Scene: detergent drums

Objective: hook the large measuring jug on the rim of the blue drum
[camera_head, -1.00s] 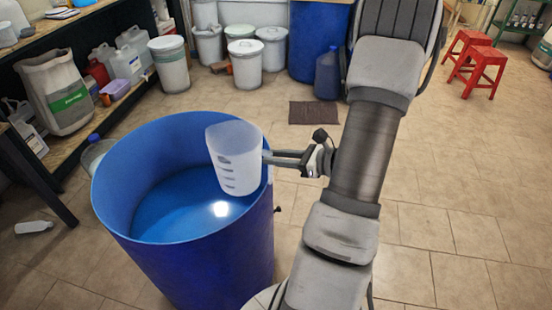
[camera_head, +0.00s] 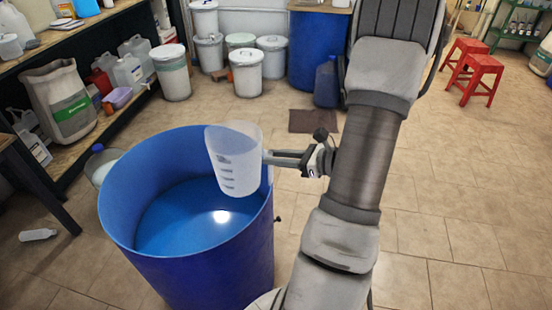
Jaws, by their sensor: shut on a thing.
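The large measuring jug (camera_head: 233,160) is white and translucent with dark level marks. It appears in front of the right side of the blue drum's opening, roughly upright. My gripper (camera_head: 300,158) is shut on the jug's handle, to the right of the jug. The blue drum (camera_head: 200,270) is open at the top and holds blue liquid with a bright reflection. Its right rim is partly hidden behind the jug. I cannot tell whether the jug touches the rim.
A shelf with jugs and bottles (camera_head: 62,100) runs along the left. White lidded buckets (camera_head: 246,72) and another blue drum (camera_head: 318,50) stand at the back. A white bottle (camera_head: 38,235) lies on the floor. Red stools (camera_head: 483,75) stand back right; the right floor is clear.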

